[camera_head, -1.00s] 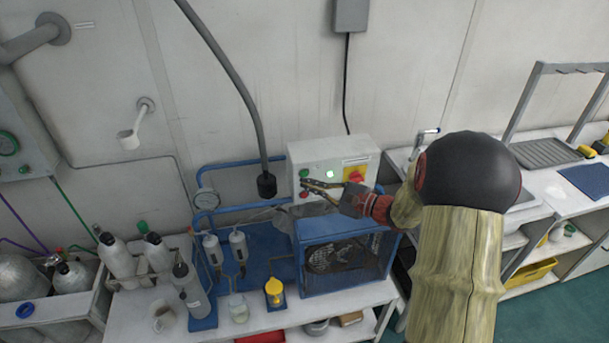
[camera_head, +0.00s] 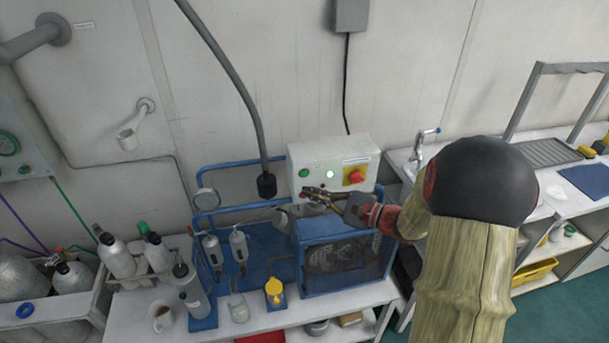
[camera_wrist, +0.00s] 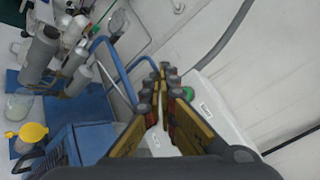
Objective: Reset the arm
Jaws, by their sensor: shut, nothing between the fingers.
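My gripper (camera_head: 314,192) is in front of the lower part of the white control box (camera_head: 353,153) in the head view, above the blue-framed compressor (camera_head: 345,255). The box has a green button (camera_head: 304,173), a lit green lamp (camera_head: 330,174) and a red knob on a yellow plate (camera_head: 355,178). In the wrist view, my gripper (camera_wrist: 163,75) has its fingertips together with nothing between them. One green button (camera_wrist: 188,93) shows beside the fingers there. Part of the box is hidden behind the fingers. I cannot tell whether the fingers touch it.
A hanging grey hose (camera_head: 235,80) ends at a black plug (camera_head: 266,186) left of the box. A pressure gauge (camera_head: 206,199), filter bottles, a yellow funnel (camera_head: 274,290) and a mug (camera_head: 162,317) stand on the left. A sink bench (camera_head: 545,185) is at right.

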